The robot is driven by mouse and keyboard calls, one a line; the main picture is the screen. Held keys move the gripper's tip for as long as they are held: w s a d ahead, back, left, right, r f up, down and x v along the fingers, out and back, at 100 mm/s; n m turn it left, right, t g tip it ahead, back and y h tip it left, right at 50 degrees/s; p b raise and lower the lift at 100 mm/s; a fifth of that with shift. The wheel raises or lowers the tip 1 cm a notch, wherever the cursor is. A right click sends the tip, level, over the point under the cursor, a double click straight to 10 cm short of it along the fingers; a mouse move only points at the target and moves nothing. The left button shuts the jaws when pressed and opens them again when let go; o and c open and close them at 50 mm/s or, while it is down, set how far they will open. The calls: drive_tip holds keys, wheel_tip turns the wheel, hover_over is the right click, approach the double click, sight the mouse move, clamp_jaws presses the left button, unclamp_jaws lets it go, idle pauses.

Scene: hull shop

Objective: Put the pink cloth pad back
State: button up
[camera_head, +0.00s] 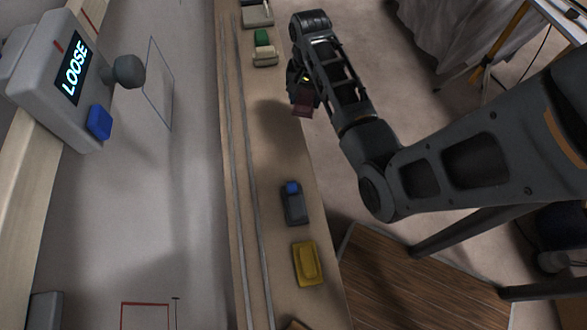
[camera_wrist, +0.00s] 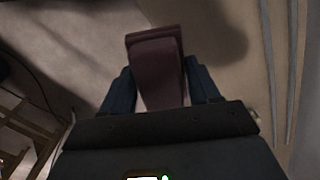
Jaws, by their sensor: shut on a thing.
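The pink cloth pad, dark pinkish in this light, is in my gripper (camera_head: 304,100), and the pad (camera_head: 302,107) hangs at the end of the arm near the right edge of the long wooden shelf (camera_head: 275,150). In the wrist view the pad (camera_wrist: 157,70) sits between the two dark fingers (camera_wrist: 158,88), which are shut on it. The pad appears raised above the shelf, with a shadow on the shelf to its left. I cannot tell how high it is.
On the shelf stand a yellow pad (camera_head: 306,263), a grey block with a blue top (camera_head: 294,204), and a beige block (camera_head: 265,56) beside a green one (camera_head: 262,37). The shelf's middle stretch is clear.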

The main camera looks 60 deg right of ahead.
drive_tip(key=p, duration=0.1)
hover_over(285, 158)
wheel_tip(285, 158, down, 7)
drive_tip(key=shift+s+r, duration=0.1)
drive_tip(key=shift+f, duration=2.1)
drive_tip(key=shift+f, duration=0.15)
drive_tip(key=o, duration=1)
